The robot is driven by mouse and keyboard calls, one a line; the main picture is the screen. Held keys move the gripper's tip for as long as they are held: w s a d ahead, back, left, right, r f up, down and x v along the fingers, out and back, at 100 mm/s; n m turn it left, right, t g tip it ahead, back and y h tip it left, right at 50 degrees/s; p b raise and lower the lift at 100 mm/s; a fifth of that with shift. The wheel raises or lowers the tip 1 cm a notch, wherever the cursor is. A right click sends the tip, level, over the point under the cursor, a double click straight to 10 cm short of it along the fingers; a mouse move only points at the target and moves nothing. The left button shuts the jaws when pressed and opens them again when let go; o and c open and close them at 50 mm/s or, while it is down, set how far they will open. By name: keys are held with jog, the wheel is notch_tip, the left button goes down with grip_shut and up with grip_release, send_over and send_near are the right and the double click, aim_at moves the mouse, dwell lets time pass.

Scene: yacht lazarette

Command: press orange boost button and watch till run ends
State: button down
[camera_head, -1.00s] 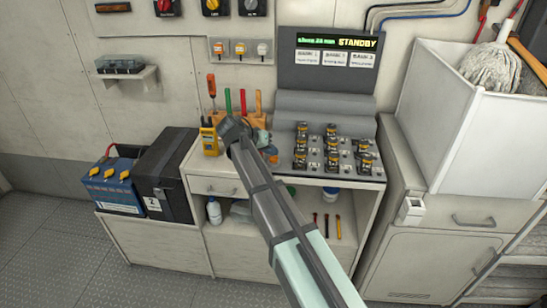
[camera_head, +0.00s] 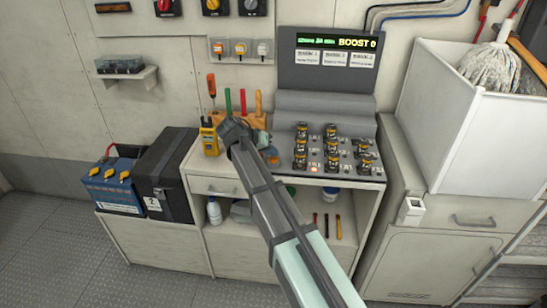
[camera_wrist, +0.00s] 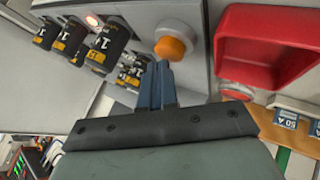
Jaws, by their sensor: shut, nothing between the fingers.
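The orange button (camera_wrist: 173,47) sits in a round pale collar on a grey panel in the wrist view. My gripper (camera_wrist: 163,66) is shut and empty, its fingertips at the button's lower edge; I cannot tell whether they touch. In the head view my arm's links largely hide the gripper and the button cannot be made out clearly. The charger's display (camera_head: 337,41) reads "BOOST 0" in yellow beside small green text. The charger deck (camera_head: 338,151) holds several black and yellow batteries.
A red tray (camera_wrist: 268,45) stands right of the button in the wrist view. In the head view, a yellow meter (camera_head: 209,140) and upright tools in a wooden rack stand left of the charger. A white bin (camera_head: 470,120) with a mop is at right.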

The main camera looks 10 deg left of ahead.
aim_at(271, 158)
jog(key=shift+r, duration=0.8)
jog(key=shift+r, duration=2.5)
